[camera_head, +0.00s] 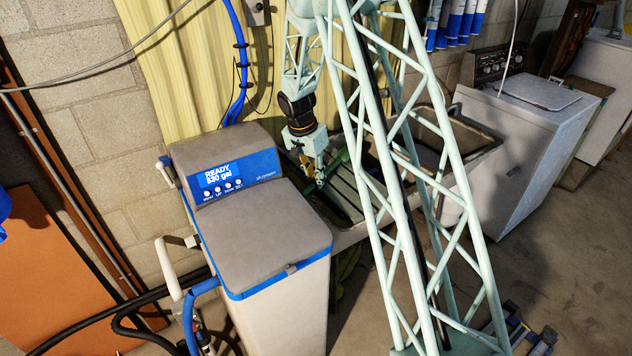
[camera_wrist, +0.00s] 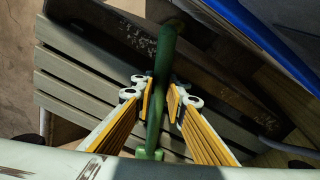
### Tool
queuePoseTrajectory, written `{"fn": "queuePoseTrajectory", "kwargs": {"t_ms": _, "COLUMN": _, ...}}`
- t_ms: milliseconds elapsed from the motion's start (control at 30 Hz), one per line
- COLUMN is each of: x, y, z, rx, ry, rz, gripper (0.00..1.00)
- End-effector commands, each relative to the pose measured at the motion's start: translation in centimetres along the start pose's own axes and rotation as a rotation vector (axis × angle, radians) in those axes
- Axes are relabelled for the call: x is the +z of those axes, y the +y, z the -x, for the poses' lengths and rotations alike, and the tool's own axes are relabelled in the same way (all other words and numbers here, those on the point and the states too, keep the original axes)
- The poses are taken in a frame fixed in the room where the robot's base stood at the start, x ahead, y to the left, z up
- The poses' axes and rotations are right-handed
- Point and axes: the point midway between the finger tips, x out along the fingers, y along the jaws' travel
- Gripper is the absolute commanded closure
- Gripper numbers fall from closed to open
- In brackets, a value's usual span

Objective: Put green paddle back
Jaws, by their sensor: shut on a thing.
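The green paddle (camera_wrist: 165,55) is a long dark green bar in the wrist view. It runs from the top middle down between my fingers. My gripper (camera_wrist: 162,97) is shut on it, with a yellow-lined finger on each side. In the head view my gripper (camera_head: 313,178) is over the slatted drainboard (camera_head: 345,187) of the sink, just right of the softener. A small green part of the paddle (camera_head: 341,158) shows beside it there. The rest of the paddle is hidden in that view.
The water softener (camera_head: 265,215), with a blue display reading READY, stands close left of my gripper. The sink basin (camera_head: 465,140) and a white washer (camera_head: 535,110) are to the right. The slats (camera_wrist: 75,95) lie below the paddle in the wrist view.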

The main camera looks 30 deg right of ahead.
Motion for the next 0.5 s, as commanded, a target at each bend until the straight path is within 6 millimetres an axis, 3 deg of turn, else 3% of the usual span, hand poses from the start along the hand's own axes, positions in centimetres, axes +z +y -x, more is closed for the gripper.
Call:
{"fn": "queuePoseTrajectory", "kwargs": {"t_ms": 33, "x": 1.07, "y": 0.51, "z": -1.9, "rx": 0.014, "ry": -0.016, "rz": 0.001, "gripper": 1.0}}
{"fn": "queuePoseTrajectory", "kwargs": {"t_ms": 133, "x": 1.06, "y": 0.49, "z": -1.87, "rx": 0.014, "ry": -0.016, "rz": 0.0, "gripper": 1.0}}
{"fn": "queuePoseTrajectory", "kwargs": {"t_ms": 167, "x": 1.07, "y": 0.5, "z": -1.89, "rx": 0.014, "ry": -0.016, "rz": 0.0, "gripper": 0.85}}
{"fn": "queuePoseTrajectory", "kwargs": {"t_ms": 300, "x": 1.09, "y": 0.5, "z": -1.91, "rx": 0.014, "ry": -0.016, "rz": 0.001, "gripper": 0.74}}
{"fn": "queuePoseTrajectory", "kwargs": {"t_ms": 500, "x": 0.93, "y": 0.45, "z": -1.59, "rx": 0.014, "ry": -0.014, "rz": 0.001, "gripper": 0.74}}
